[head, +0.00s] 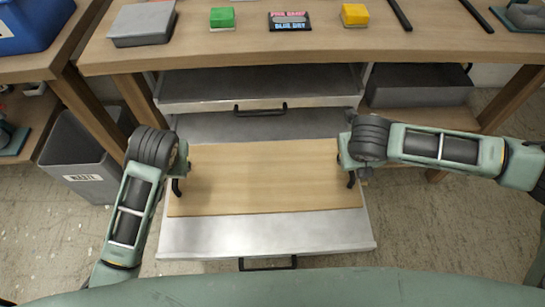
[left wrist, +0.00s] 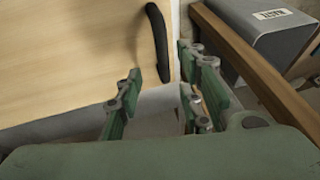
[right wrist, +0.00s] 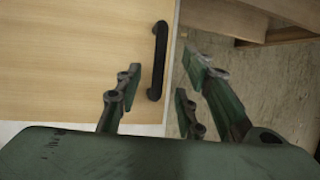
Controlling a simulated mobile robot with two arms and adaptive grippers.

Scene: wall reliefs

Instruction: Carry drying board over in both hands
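The drying board (head: 265,178) is a flat pale wooden panel lying on a pulled-out metal drawer (head: 265,235). A black handle stands at each short end of it: the left handle shows in the left wrist view (left wrist: 158,42), the right handle in the right wrist view (right wrist: 158,60). My left gripper (head: 177,184) is at the board's left end; in the left wrist view its fingers (left wrist: 160,92) are apart near the handle, with nothing between the pads. My right gripper (head: 351,178) is at the right end; its open fingers (right wrist: 160,85) are on either side of the handle's lower part.
A wooden workbench (head: 300,50) stands behind, bearing a grey box (head: 143,24), a green block (head: 222,18), a yellow block (head: 354,15) and a sign (head: 289,21). A grey waste bin (head: 80,155) stands at left. A grey tray (head: 418,86) sits on the right shelf. Floor at right is clear.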

